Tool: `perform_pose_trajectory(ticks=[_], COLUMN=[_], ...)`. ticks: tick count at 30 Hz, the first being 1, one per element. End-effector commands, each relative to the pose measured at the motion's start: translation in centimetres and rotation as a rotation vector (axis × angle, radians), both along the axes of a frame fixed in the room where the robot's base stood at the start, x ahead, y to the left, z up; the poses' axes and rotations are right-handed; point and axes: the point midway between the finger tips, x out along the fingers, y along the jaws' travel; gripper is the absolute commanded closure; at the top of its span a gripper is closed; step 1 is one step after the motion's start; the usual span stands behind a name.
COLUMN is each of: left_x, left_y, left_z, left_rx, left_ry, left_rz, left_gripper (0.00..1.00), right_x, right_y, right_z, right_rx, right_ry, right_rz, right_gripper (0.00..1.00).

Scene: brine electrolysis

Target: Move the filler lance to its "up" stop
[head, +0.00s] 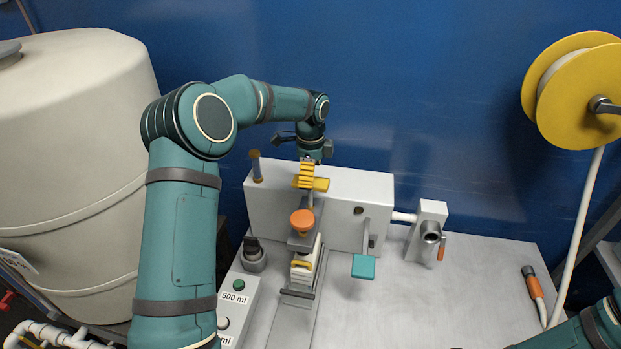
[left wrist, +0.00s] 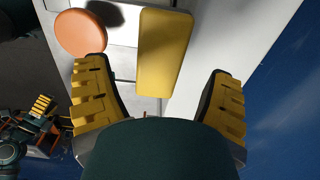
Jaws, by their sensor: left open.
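The filler lance's yellow handle bar (head: 321,185) sits at the front of the white filling machine (head: 345,190), above an orange round knob or cap (head: 302,221). My left gripper (head: 306,172) points down at the bar from above. In the left wrist view my left gripper (left wrist: 157,85) is open, and the yellow bar (left wrist: 165,52) lies ahead, between its two fingers in the picture. I cannot tell whether they touch it. The orange disc (left wrist: 81,32) appears beside the left finger. My right gripper is out of view; only part of my right arm shows at lower right.
A teal paddle (head: 363,266) hangs right of the lance. A valve block (head: 428,231) with an orange handle stands further right. A green button (head: 239,285) is on the "500 ml" panel. A large beige tank (head: 75,150) stands left. The bench's right part is mostly clear.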

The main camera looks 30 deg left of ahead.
Motion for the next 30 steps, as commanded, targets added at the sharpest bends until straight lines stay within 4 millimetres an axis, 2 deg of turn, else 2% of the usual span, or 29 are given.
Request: perform_pose_trajectory(ticks=[9, 15, 21, 30], left_x=[0.1, 0.1, 0.0, 0.0], left_y=[0.0, 0.0, 0.0, 0.0], left_z=[6.6, 9.2, 10.1, 10.1], left_rx=[0.0, 0.0, -0.001, -0.001], left_ry=[-0.005, -0.004, -0.001, -0.001], left_rz=[0.0, 0.0, -0.001, 0.0], left_gripper=[0.17, 0.17, 0.17, 0.17], right_x=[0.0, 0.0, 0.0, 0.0], right_y=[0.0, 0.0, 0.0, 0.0], right_z=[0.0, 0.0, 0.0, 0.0], right_rx=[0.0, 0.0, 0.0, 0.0], right_ry=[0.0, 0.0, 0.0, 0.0], right_rz=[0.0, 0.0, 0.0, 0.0], right_gripper=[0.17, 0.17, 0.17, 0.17])
